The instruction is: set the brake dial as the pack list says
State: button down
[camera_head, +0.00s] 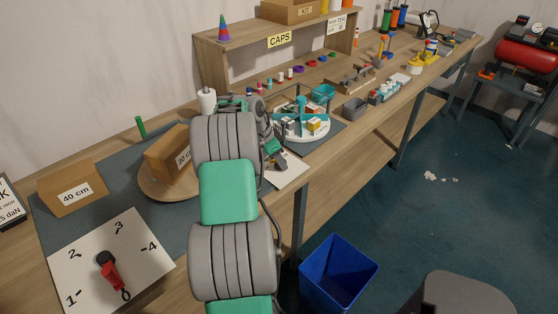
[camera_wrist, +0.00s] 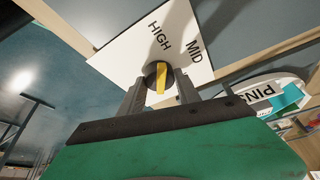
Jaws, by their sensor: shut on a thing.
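In the wrist view, a dark round dial (camera_wrist: 151,72) with a yellow bar (camera_wrist: 161,78) sits on a white card (camera_wrist: 130,49) printed HIGH and MID. My gripper (camera_wrist: 159,82) is shut on this dial, one finger on each side. The bar lies roughly in line with HIGH; which end points is unclear, and the card's near part is hidden. In the head view, my arm covers most of this spot; the card's edge (camera_head: 293,172) shows beside my gripper (camera_head: 272,148).
A brown box (camera_head: 166,150) stands on a round wooden disc (camera_head: 150,190), left of my arm. A box marked 40 cm (camera_head: 60,187) and a cut-off sign (camera_head: 10,205) are farther left. A round white tray (camera_head: 308,134) lies beyond my gripper. A blue bin (camera_head: 338,275) stands on the floor.

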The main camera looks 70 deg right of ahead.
jog(key=shift+f+n, duration=0.15)
jog(key=shift+n, duration=0.15)
jog(key=c, duration=0.9)
grip_release()
jog(key=shift+o, duration=0.2)
jog(key=v, duration=0.8)
jog(key=shift+b, duration=0.45)
jog(key=shift+s+a, duration=0.1)
jog(key=shift+s, duration=0.05)
